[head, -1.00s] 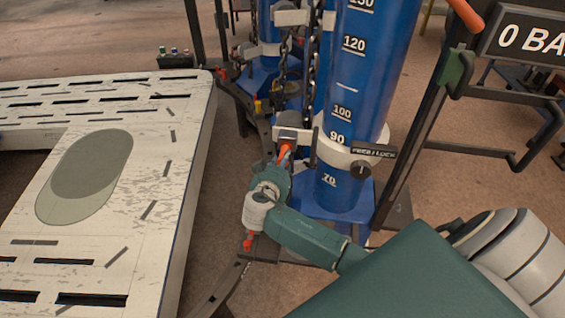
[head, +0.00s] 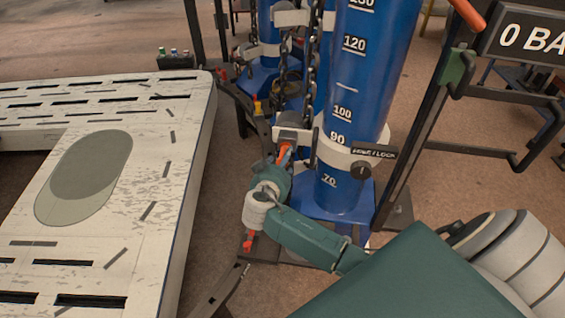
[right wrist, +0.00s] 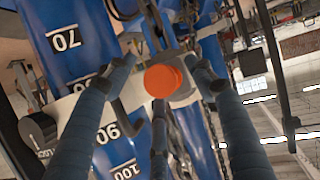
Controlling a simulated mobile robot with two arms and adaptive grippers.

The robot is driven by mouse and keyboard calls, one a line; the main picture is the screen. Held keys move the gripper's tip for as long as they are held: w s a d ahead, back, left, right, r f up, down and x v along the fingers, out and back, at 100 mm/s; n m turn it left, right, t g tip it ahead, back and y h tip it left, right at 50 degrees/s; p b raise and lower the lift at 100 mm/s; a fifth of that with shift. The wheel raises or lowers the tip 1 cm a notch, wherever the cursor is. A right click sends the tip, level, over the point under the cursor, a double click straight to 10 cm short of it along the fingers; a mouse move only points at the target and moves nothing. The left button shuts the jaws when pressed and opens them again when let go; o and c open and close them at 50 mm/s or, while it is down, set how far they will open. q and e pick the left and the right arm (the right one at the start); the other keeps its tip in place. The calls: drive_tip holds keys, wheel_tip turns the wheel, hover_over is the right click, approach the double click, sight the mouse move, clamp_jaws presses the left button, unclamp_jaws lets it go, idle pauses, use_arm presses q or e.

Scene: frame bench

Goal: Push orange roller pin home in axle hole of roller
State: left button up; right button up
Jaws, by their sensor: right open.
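The orange roller pin (head: 285,154) shows in the head view just under the grey roller bracket (head: 291,133) on the blue cylinder's frame. In the right wrist view its round orange head (right wrist: 164,80) faces the camera, with a grey part (right wrist: 188,92) of the roller mount behind it. The pin's shaft and the axle hole are hidden, so I cannot tell how deep it sits. My right gripper (right wrist: 160,82) is open, its fingers spread around the pin head, with gaps visible at the sides. My left gripper is not in view.
A tall blue cylinder (head: 367,90) with a white collar and a black lock knob (head: 361,171) stands right beside my right wrist. Chains (head: 313,70) hang above the bracket. A white slotted bench (head: 150,180) fills the left, with a floor gap between.

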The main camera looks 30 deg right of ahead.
drive_tip(key=v, duration=1.2)
drive_tip(key=s+a+f+n+g+y, duration=0.1)
drive_tip(key=s+f+n+y, duration=0.2)
drive_tip(key=f, duration=0.8)
drive_tip(key=s+a+f+n+g+y+b, duration=0.1)
drive_tip(key=s+a+f+n+g, duration=0.3)
drive_tip(key=f, duration=0.8)
drive_tip(key=s+d+f+n+t+y, duration=0.15)
drive_tip(key=s+f, duration=0.35)
drive_tip(key=f, duration=0.6)
drive_tip(key=s+f+g+y, duration=0.1)
drive_tip(key=s+f, duration=0.5)
drive_tip(key=s, duration=0.4)
drive_tip(key=s+a+f+n+g+y+b, duration=0.1)
drive_tip(key=s+f+g+y, duration=0.1)
drive_tip(key=s+f, duration=0.4)
drive_tip(key=s+a+f+n+g+y, duration=0.1)
drive_tip(key=s+f, duration=0.5)
drive_tip(key=s, duration=1)
drive_tip(key=shift+f+g, duration=0.3)
drive_tip(key=shift+g, duration=0.15)
